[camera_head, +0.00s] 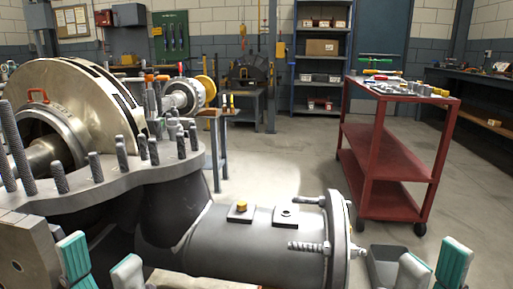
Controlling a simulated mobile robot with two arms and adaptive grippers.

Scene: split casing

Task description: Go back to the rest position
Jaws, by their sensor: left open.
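My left gripper (101,252) is at the lower left, in front of the split casing. Its two grey and teal fingers stand apart with nothing held between them. My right gripper (433,252) is at the lower right, beyond the end flange of the casing's pipe. Its two fingers are also apart and nothing shows between them. The lower casing (190,205) is a dark grey body with a flange carrying several upright threaded studs. A large pale metal rotor or housing (75,90) sits in it at the left. The lower parts of both grippers are cut off by the frame.
The casing's pipe (265,240) fills the lower middle and ends in a bolted flange (337,240). A red cart (387,140) with tools on top stands at the right. A workbench (475,90) lines the right wall. The floor (285,150) between is clear.

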